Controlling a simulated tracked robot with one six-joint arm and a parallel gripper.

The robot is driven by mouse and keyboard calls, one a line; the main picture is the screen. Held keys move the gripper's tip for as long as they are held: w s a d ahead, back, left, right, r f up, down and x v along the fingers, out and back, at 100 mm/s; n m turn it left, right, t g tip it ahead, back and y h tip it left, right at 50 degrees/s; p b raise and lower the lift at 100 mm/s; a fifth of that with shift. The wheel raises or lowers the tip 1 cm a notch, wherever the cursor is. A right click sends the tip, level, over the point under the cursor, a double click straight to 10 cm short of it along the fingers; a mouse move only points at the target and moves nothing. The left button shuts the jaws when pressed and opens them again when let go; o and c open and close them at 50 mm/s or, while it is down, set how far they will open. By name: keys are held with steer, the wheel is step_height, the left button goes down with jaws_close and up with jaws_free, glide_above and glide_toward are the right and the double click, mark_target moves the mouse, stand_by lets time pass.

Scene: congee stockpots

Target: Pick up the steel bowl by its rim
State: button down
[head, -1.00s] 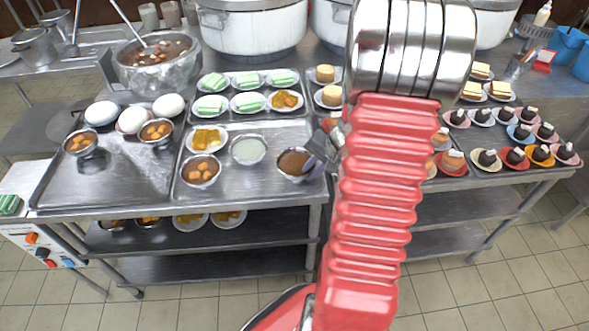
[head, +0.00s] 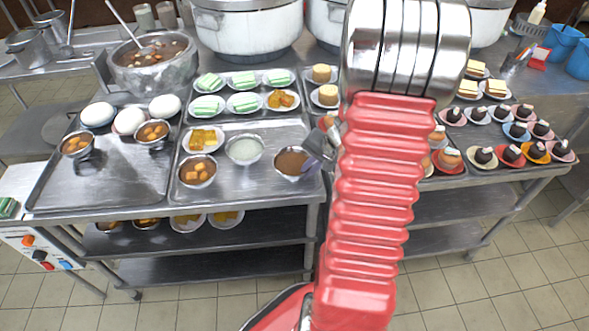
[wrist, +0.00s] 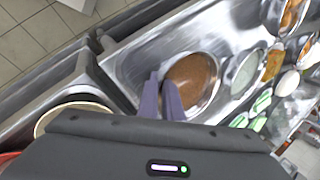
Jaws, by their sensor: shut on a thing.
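The steel bowl (head: 290,164) with brown contents sits at the front right of the middle steel tray (head: 238,190). My gripper (head: 312,161) is at the bowl's right rim in the head view, partly hidden by my red arm. In the wrist view, the grey-purple fingers (wrist: 162,84) pinch the near rim of the bowl (wrist: 207,103), one finger on the outside and one towards the inside. The bowl looks upright. I cannot tell whether its base is clear of the tray.
A bowl of pale liquid (head: 245,150) stands close to the left, with a bowl of orange chunks (head: 197,171) beyond it. Large stockpots (head: 248,32) stand behind. Small desserts on saucers (head: 512,154) fill the right. The left tray (head: 105,180) has bare room.

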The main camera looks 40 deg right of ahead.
step_height(320, 180, up, 10)
stand_by(0.7)
stand_by(0.5)
